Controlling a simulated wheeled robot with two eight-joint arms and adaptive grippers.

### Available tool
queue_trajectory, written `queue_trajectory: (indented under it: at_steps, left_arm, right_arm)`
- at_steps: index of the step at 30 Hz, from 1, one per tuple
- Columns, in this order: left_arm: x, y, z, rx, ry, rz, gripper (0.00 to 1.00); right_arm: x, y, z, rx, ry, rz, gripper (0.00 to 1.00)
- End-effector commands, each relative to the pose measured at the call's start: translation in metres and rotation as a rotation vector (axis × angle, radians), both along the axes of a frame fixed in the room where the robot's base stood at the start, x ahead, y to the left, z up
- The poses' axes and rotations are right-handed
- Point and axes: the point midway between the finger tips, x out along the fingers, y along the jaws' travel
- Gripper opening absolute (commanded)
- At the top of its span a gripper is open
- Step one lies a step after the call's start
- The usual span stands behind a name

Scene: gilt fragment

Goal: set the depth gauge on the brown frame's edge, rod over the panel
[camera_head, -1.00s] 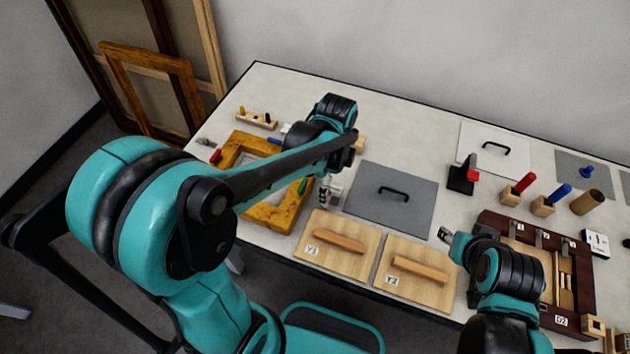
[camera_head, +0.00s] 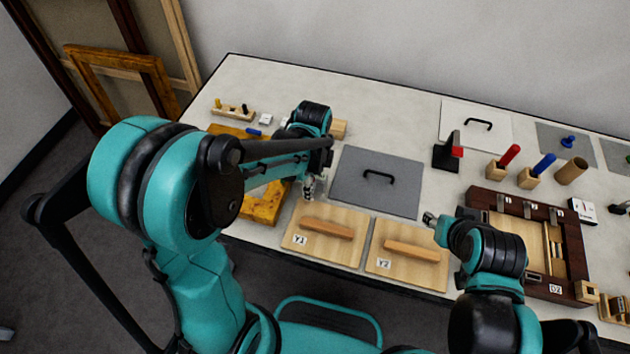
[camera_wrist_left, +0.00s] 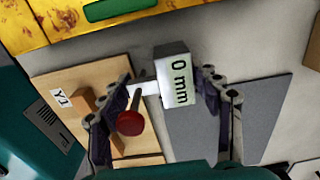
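The depth gauge (camera_wrist_left: 176,80), a dark block with a "0 mm" face, a pale bar and a red knob (camera_wrist_left: 130,122), sits between the fingers of my left gripper (camera_wrist_left: 165,88). Both pads appear to press on it. In the head view my left gripper (camera_head: 308,188) hangs by the far-left corner of board Y1; the gauge is hardly distinguishable there. The dark brown frame (camera_head: 480,199), marked D2, lies at the right, with a tan panel (camera_head: 508,228) and pale strips inside. My right gripper (camera_head: 431,219) is beside its left edge; its fingers are too small to judge.
A yellow gilt frame (camera_head: 262,206) lies left, partly behind my left arm. Boards Y1 (camera_head: 345,216) and Y2 (camera_head: 428,238) and a grey plate (camera_head: 350,165) fill the middle. A black-and-red tool (camera_head: 446,154) and handled tools in wooden blocks (camera_head: 497,170) stand behind the brown frame.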

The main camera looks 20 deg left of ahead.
Motion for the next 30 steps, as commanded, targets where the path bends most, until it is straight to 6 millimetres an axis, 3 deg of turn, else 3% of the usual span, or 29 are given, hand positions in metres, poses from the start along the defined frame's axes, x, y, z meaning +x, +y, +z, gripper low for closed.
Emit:
queue_trajectory:
  at_steps: [1, 3, 5, 6, 16, 23, 30]
  left_arm:
    - [0.000, 0.000, 0.000, 0.000, 0.000, 0.000, 0.42]
    - [0.000, 0.000, 0.000, 0.000, 0.000, 0.000, 0.27]
    - [0.000, 0.000, 0.000, 0.000, 0.000, 0.000, 0.27]
    - [0.000, 0.000, 0.000, 0.000, 0.000, 0.000, 0.22]
    - [0.000, 0.000, 0.009, 0.000, 0.000, 0.000, 0.22]
    - [-0.001, 0.000, 0.048, 0.000, 0.000, 0.000, 0.22]
    - [-0.011, -0.058, 0.078, 0.000, 0.000, -0.007, 0.22]
  right_arm:
    - [0.000, 0.000, 0.000, 0.000, 0.000, 0.000, 0.40]
    - [0.000, 0.000, 0.000, 0.000, 0.000, 0.000, 0.40]
    - [0.000, 0.000, 0.000, 0.000, 0.000, 0.000, 0.40]
    - [0.000, 0.000, 0.000, 0.000, 0.000, 0.000, 0.40]
    - [0.000, 0.000, 0.004, 0.000, 0.000, 0.000, 0.40]
    - [0.000, 0.000, 0.023, 0.000, 0.000, 0.000, 0.40]
    - [0.000, 0.000, 0.038, 0.000, 0.000, 0.000, 0.40]
